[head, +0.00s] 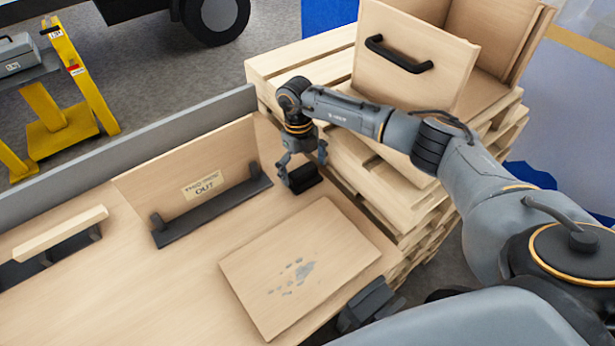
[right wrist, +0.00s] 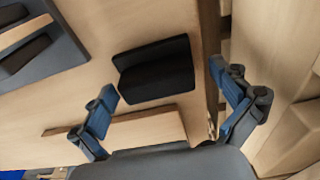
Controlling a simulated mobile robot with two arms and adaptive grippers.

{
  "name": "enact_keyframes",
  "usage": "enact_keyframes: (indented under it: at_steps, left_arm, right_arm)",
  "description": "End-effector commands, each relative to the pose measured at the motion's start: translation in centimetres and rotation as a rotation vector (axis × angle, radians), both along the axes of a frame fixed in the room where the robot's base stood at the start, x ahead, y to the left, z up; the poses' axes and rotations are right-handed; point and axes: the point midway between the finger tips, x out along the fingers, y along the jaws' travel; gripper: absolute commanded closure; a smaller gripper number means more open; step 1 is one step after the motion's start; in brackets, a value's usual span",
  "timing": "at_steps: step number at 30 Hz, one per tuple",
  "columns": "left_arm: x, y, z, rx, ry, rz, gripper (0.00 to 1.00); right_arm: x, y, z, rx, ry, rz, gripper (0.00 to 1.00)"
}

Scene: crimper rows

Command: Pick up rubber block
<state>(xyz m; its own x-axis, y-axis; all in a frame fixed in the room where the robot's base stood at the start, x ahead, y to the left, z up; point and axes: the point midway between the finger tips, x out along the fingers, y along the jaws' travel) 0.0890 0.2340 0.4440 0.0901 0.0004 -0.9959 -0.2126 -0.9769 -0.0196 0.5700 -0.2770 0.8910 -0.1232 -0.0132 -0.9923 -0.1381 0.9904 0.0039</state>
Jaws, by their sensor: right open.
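The rubber block (head: 306,181) is a black piece at the right end of the wooden bench, close to the edge by the pallets. It also shows in the right wrist view (right wrist: 155,70), with a raised ridge along one side. My right gripper (head: 303,160) hangs above it, pointing down, with its fingers spread. In the right wrist view the blue-padded fingers (right wrist: 163,82) lie on either side of the block, with a gap to each. Nothing is held. My left gripper is not in view.
A flat wooden board (head: 340,245) with grey marks lies in front. A dark rack (head: 210,212) stands left, by a sign (head: 202,185) reading "OUT". Stacked pallets (head: 275,68) and a wooden box (head: 415,55) stand right and behind, under my arm.

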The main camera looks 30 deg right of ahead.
Motion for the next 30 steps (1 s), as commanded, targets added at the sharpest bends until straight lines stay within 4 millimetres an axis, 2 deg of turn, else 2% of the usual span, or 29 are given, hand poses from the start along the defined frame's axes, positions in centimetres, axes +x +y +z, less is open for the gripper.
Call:
enact_keyframes:
  at_steps: [4,13,23,26,30]
  left_arm:
    - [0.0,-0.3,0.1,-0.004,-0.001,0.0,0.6]
    - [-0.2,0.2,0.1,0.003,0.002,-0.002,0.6]
    - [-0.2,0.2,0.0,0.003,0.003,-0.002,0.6]
    - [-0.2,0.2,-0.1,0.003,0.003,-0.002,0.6]
    - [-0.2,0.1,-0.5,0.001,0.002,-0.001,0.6]
  right_arm:
    - [0.0,0.0,0.2,0.001,-0.001,0.0,0.02]
    - [0.0,0.1,0.1,0.002,-0.001,0.001,0.62]
    - [0.0,0.0,0.3,0.002,0.0,0.001,0.63]
    - [0.0,0.0,0.9,0.002,-0.001,0.002,0.63]
    - [0.1,0.0,2.9,0.002,-0.005,0.002,0.63]
